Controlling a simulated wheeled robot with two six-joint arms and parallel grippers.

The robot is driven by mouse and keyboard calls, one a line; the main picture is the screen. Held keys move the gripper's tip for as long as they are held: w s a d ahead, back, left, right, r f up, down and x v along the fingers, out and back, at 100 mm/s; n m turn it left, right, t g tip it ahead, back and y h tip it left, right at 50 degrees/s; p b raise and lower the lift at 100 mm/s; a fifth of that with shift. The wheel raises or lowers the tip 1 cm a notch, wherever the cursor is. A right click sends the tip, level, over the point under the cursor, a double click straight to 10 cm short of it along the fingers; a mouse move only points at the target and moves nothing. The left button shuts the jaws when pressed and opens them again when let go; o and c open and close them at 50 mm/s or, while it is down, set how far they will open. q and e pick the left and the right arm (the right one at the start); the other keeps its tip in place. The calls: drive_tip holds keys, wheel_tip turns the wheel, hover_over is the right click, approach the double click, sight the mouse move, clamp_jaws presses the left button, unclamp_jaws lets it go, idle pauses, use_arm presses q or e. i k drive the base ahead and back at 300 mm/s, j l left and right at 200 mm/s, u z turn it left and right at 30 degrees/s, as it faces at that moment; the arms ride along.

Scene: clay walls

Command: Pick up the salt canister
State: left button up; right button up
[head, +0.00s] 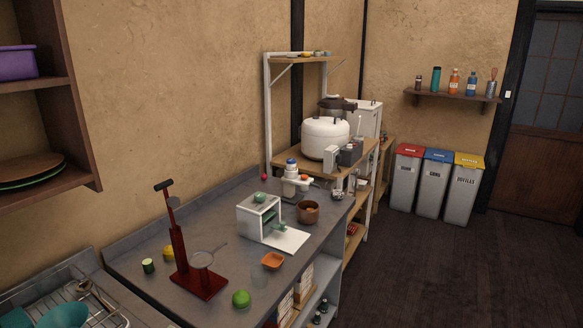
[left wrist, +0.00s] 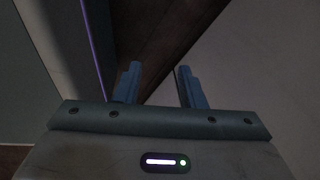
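I cannot tell for sure which thing is the salt canister; no label is readable. A small blue container (head: 472,84) stands on the wall shelf (head: 450,96) among other bottles. My left gripper (left wrist: 158,85) shows only in the left wrist view, its two fingers apart with nothing between them. Neither gripper shows in the head view, so both are away from the counter items. My right gripper is not in view.
A dish rack (head: 95,303) is at front left. Dark floor (head: 430,270) lies open at right.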

sight(290, 163)
drive_tip(key=i+l, duration=0.3)
drive_tip(key=i+l+u, duration=0.1)
drive_tip(key=i+l, duration=0.25)
drive_tip(key=l, duration=0.15)
drive_tip(key=i+l, duration=0.3)
drive_tip(key=i+l+u, duration=0.1)
drive_tip(key=i+l, duration=0.2)
drive_tip(key=l, duration=0.25)
